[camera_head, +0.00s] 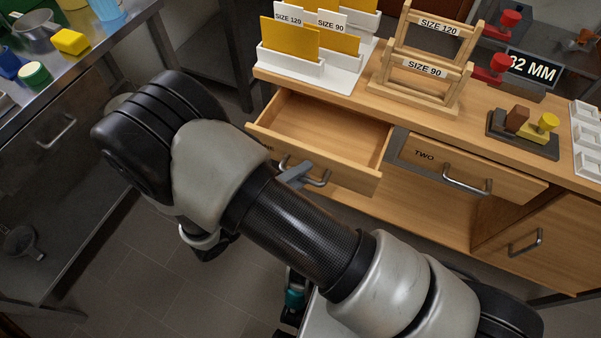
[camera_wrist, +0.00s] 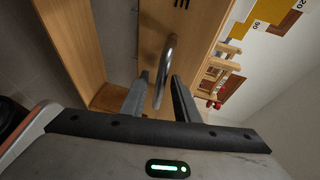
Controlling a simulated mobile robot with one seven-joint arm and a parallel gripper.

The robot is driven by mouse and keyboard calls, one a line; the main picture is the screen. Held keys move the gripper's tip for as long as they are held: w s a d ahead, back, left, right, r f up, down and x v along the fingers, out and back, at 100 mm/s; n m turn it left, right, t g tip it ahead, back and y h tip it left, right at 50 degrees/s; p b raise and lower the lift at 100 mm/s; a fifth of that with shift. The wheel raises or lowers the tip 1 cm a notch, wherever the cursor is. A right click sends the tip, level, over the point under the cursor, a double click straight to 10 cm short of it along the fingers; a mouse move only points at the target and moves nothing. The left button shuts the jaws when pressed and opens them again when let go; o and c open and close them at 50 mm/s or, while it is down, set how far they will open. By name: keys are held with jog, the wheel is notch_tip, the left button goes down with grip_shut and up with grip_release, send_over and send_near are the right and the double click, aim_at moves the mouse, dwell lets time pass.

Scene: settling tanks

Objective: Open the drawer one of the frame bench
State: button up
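Drawer one (camera_head: 325,165) of the wooden frame bench (camera_head: 470,130) stands pulled out, and its empty inside shows in the head view. Its metal bar handle (camera_head: 320,180) is on the front panel, partly covered by my gripper (camera_head: 297,174). In the wrist view the handle (camera_wrist: 166,65) runs between the two fingers of my gripper (camera_wrist: 160,82). The fingers are apart, with a narrow gap seen on each side of the bar. Whether either finger touches the bar is unclear. My arm hides the left part of the drawer front.
Drawer two (camera_head: 470,173) is shut beside drawer one, with a cupboard door (camera_head: 530,235) at right. The bench top holds a sandpaper rack (camera_head: 310,65), wooden frames (camera_head: 420,80) and a block tray (camera_head: 522,135). A metal table (camera_head: 75,75) stands left. Floor (camera_head: 190,290) shows below my arm.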

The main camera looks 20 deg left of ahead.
jog(key=shift+s, duration=0.1)
jog(key=p+v, duration=0.1)
jog(key=v, duration=1.6)
jog(key=shift+a, duration=0.1)
